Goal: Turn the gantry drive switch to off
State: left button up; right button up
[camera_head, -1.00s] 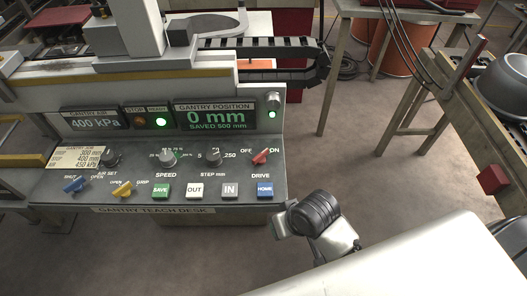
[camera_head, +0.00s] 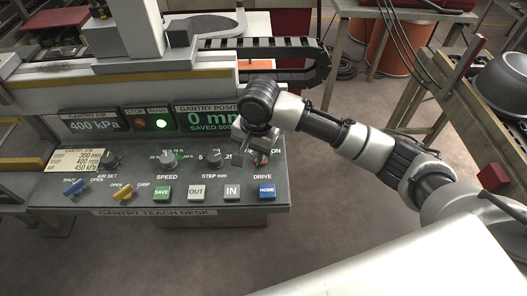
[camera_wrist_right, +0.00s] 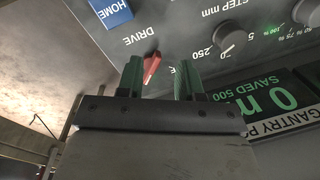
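The gantry teach desk (camera_head: 110,195) stands at the left in the head view. My left gripper is not in view.
The blue HOME button (camera_head: 266,190) and white OUT button (camera_head: 197,191) lie along the desk front. The step knob (camera_head: 214,157) is left of my gripper. The gantry position display (camera_head: 205,118) is partly covered.

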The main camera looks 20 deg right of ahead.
jog(key=w+d+r+m+h, duration=0.1)
jog(key=w+d+r+m, duration=0.3)
notch_tip(320, 180, down, 11)
jog(key=shift+s+a+r+p, duration=0.1)
jog(key=shift+s+r+p, duration=0.05)
jog(key=shift+p, duration=0.25)
jog(key=shift+c, duration=0.3)
grip_shut()
